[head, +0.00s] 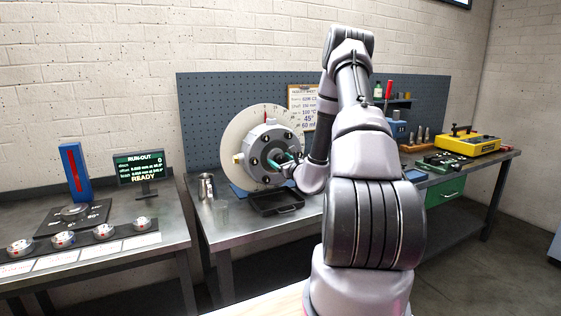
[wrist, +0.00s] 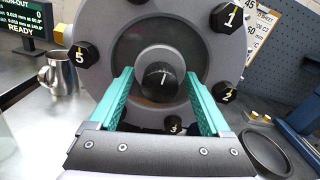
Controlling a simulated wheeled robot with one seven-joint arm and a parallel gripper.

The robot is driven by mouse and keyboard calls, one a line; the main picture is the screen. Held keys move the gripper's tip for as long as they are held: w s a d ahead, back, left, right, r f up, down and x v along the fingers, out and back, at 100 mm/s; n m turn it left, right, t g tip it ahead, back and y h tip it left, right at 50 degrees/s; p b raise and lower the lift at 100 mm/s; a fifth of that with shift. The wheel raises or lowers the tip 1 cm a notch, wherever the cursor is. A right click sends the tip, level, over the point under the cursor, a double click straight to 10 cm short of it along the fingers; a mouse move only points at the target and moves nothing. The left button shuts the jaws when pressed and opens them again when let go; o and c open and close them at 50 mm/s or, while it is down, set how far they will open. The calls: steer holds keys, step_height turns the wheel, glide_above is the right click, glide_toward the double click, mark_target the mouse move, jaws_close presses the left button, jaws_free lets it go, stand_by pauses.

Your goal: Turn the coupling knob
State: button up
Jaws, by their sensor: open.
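The coupling knob (wrist: 160,80) is a round dark knob with a pale mark on its face, at the centre of the grey hub (wrist: 120,45) in the wrist view. Numbered black bolts surround it; 1, 2, 3 and 5 are readable. My gripper (wrist: 164,95) is open, with its green fingers on the left and right of the knob. I cannot tell whether they touch it. In the head view, my gripper (head: 284,163) reaches the hub (head: 262,146) on the large pale disc (head: 240,128), and the knob is hard to make out there.
A black tray (head: 277,204) lies on the bench below the disc. A metal mug (head: 206,187) and a clear glass (head: 221,211) stand to its left. The run-out display (head: 139,169) reads READY. A yellow case (head: 468,142) sits far right.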

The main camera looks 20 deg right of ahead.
jaws_close()
